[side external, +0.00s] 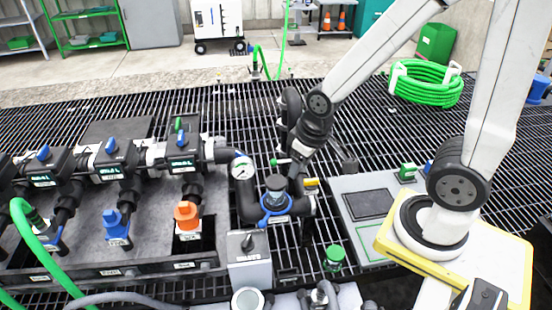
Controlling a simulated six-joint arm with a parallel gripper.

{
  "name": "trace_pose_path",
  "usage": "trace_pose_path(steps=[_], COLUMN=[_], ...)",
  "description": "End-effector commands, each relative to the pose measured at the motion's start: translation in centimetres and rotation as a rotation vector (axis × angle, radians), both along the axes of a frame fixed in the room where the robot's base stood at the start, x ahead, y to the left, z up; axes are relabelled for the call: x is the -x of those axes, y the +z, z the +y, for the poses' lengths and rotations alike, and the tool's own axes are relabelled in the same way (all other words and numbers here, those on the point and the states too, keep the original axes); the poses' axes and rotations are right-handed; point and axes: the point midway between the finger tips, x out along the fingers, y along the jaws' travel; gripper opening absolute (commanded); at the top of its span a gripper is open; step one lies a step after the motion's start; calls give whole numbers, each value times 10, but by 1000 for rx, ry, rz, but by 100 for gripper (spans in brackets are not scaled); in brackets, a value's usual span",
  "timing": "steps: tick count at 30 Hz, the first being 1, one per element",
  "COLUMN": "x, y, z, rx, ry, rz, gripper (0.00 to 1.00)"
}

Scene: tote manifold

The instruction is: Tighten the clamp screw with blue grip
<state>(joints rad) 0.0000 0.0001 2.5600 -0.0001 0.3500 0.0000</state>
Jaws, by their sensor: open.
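A blue clamp ring (275,208) sits around the lower part of a clear, dark-capped bowl (276,188) on the black pipework, right of the round gauge. Blue also shows at the ring's front left, but the screw and its grip are too small to tell apart from the ring. My gripper (305,166) is open, just behind and to the right of the bowl in the side view. Its fingers are dark against the pipe and grating and partly hidden, so I cannot tell whether they touch anything.
A pressure gauge (242,167) stands left of the bowl. A grey box with a black knob (248,243) stands in front. Black valves with blue handles (111,146) line the left. A grey panel (350,184) lies to the right. Open grating (240,110) lies behind.

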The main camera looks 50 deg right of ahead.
Motion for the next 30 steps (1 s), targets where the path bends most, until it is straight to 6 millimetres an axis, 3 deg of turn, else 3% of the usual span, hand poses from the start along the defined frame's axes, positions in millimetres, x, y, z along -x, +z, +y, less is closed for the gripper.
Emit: trace_pose_path(steps=[6,11,20,30], x=[-3,-19,-86,-169], y=[0,1,-1,-19], z=[0,-3,-17,-42], rx=[0,1,5,7], ry=[-1,-3,-17,-31], rz=[1,8,43,89], gripper=[57,57,57,57])
